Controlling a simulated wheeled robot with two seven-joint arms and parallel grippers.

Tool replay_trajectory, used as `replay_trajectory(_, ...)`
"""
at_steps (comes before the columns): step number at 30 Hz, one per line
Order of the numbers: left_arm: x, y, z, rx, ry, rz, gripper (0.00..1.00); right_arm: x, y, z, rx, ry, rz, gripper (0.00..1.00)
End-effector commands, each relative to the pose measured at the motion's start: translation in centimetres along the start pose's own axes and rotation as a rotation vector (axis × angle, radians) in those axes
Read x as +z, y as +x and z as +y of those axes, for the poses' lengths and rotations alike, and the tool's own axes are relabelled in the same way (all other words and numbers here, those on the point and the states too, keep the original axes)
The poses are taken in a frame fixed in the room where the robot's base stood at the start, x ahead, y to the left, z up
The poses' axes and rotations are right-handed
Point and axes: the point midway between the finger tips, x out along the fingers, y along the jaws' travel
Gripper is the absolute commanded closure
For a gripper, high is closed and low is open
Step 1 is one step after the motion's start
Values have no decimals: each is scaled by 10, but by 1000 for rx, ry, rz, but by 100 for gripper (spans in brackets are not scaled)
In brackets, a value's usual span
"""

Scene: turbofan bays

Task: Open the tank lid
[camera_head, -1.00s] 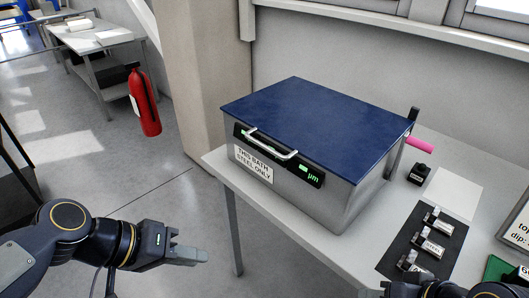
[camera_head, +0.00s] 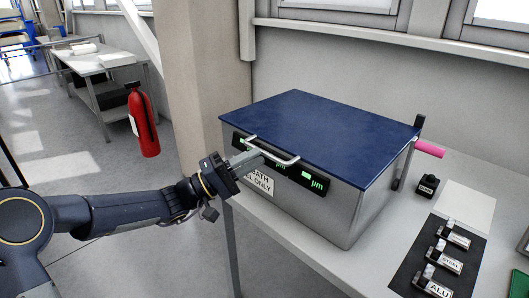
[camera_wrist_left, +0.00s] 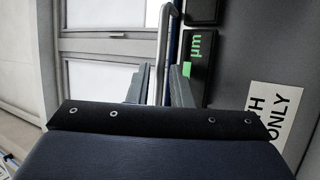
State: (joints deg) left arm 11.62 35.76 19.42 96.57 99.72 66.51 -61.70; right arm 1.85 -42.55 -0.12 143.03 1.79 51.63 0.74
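The tank (camera_head: 330,205) is a steel box on the table, and its dark blue lid (camera_head: 320,132) lies shut on top. A pale bar handle (camera_head: 272,152) runs along the lid's front edge. My left gripper (camera_head: 252,158) is at the handle's left part, in front of the tank. In the left wrist view its fingers (camera_wrist_left: 160,88) stand apart, with the handle (camera_wrist_left: 164,50) lined up between them. I cannot tell whether they touch it. My right gripper is not in view.
A dark mat (camera_head: 440,258) with several labelled samples, a small black block (camera_head: 428,186) and a white sheet (camera_head: 466,206) lie right of the tank on the table (camera_head: 355,270). A pink rod (camera_head: 430,148) sticks out at the tank's right side. A red extinguisher (camera_head: 143,122) is at the left.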

Motion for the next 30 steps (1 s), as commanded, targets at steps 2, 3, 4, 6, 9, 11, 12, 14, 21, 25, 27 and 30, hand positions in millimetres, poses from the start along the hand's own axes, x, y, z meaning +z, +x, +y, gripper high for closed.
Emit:
replay_trajectory(2,1,14,1,2,-2,-3,81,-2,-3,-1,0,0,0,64)
replay_trajectory(3,1,19,1,0,-2,-2,81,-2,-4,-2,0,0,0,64)
replay_trajectory(4,0,23,1,0,-2,-2,81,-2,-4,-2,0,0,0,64)
replay_trajectory(6,1,30,1,0,-2,-2,81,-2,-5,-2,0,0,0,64)
replay_trajectory(9,0,35,0,-1,-2,0,81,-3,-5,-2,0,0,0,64)
replay_trajectory(11,0,36,0,-2,-2,0,81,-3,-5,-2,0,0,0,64)
replay_trajectory(12,0,37,0,-2,-2,0,81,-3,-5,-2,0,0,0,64)
replay_trajectory(14,0,37,-1,-2,-2,0,81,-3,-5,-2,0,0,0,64)
replay_trajectory(21,0,36,0,-2,-2,0,97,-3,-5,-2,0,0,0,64)
replay_trajectory(25,0,36,-1,-2,-2,0,100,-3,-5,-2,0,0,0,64)
replay_trajectory(27,0,36,-1,-3,-2,0,100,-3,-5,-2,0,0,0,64)
replay_trajectory(30,0,36,-1,-3,-2,-1,100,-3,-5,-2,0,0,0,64)
